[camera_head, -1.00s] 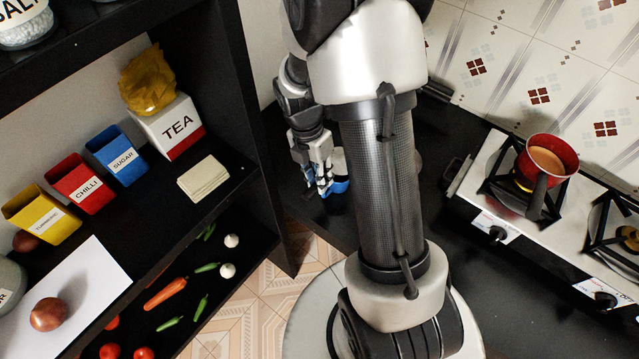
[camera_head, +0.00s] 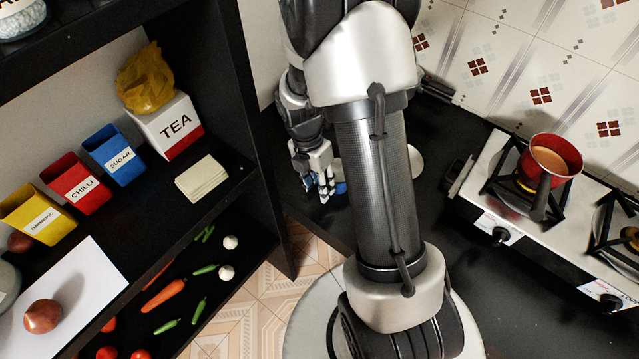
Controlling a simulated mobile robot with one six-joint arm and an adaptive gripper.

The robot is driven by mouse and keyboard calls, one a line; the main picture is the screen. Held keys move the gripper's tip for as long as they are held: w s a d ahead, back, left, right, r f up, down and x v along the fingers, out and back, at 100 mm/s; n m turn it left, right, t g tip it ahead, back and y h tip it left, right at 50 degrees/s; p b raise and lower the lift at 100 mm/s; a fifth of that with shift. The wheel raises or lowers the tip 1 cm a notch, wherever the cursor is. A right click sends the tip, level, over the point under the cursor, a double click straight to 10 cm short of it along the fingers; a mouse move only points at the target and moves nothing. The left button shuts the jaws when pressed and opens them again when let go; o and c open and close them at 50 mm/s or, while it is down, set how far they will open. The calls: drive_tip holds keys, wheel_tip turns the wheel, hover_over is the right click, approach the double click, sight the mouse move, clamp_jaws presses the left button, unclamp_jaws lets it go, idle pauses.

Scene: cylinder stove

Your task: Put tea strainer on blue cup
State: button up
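My gripper (camera_head: 325,190) points down over the black counter, left of my forearm. Its fingertips look close together, but the view is too small to show whether it is open, shut or holding something. A small blue patch, seemingly the blue cup (camera_head: 341,188), shows just right of the fingertips. The fingers and my arm hide most of it, and I cannot tell whether they touch it. I cannot make out the tea strainer. A pale round object (camera_head: 416,162) shows partly behind my forearm on its right; I cannot tell what it is.
A red pan (camera_head: 560,150) with brown liquid stands on the stove (camera_head: 474,190) at the right. The black shelf (camera_head: 262,150) stands close left of my gripper, holding a TEA box (camera_head: 168,128) and several coloured containers.

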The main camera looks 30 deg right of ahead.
drive_tip(key=shift+o, duration=0.5)
drive_tip(key=a+r+m+t+p, duration=0.1)
drive_tip(key=a+r+m+p, duration=0.15)
drive_tip(key=r, duration=0.75)
drive_tip(key=a+r+m+p, duration=0.1)
drive_tip(key=r+m+p, duration=0.15)
drive_tip(key=r, duration=0.65)
drive_tip(key=s+a+r+m+t, duration=0.5)
drive_tip(key=s+r+m, duration=0.7)
drive_tip(key=m, duration=0.5)
drive_tip(key=shift+s+a+r+t+y, duration=0.15)
drive_tip(key=shift+s+a+t+y, duration=0.2)
drive_tip(key=shift+s+a, duration=0.6)
drive_tip(key=shift+w+a, duration=0.15)
drive_tip(key=shift+w, duration=0.05)
